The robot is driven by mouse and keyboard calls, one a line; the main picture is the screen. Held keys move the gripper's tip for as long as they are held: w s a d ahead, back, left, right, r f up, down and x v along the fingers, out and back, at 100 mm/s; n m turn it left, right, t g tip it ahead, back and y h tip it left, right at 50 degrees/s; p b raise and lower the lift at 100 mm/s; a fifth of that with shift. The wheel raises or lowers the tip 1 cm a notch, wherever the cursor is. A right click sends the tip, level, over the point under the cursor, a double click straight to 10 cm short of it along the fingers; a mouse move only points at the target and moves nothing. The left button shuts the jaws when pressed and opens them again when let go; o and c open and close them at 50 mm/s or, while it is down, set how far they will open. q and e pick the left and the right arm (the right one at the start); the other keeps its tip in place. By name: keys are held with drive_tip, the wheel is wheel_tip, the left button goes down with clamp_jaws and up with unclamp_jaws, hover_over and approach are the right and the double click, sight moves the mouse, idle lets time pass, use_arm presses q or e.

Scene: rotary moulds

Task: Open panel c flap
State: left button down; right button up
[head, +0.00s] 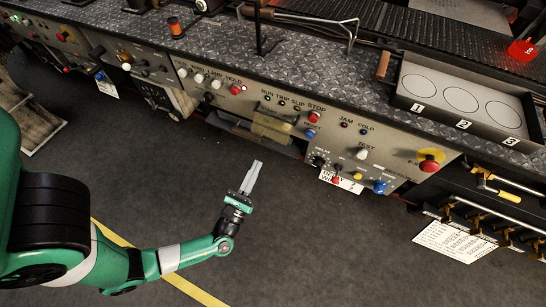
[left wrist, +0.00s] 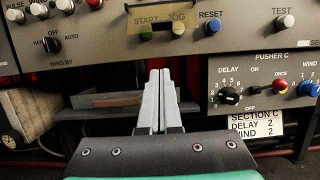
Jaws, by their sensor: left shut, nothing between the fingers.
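A translucent yellowish flap (head: 272,129) is on the front of the grey control panel, near the middle of the head view. In the left wrist view the flap (left wrist: 159,17) hangs down over the START and JOG buttons, whose labels show through it. My left gripper (head: 256,166) is shut and empty, in front of and below the flap, apart from it. In the left wrist view its closed fingers (left wrist: 159,76) point up toward the panel, below the JOG button. My right gripper is not in view.
The RESET button (left wrist: 210,26) is right of the flap. The PUSHER C box (left wrist: 264,78) with knobs sits lower right, a SECTION C card (left wrist: 256,124) below it. The dark floor (head: 300,250) in front is clear.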

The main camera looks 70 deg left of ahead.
sight(270, 129)
use_arm(q)
drive_tip(key=w+a+r+p, duration=0.4)
drive_tip(key=w+r, duration=0.1)
drive_tip(key=shift+p, duration=0.3)
idle(0.4)
drive_tip(key=shift+r, duration=0.1)
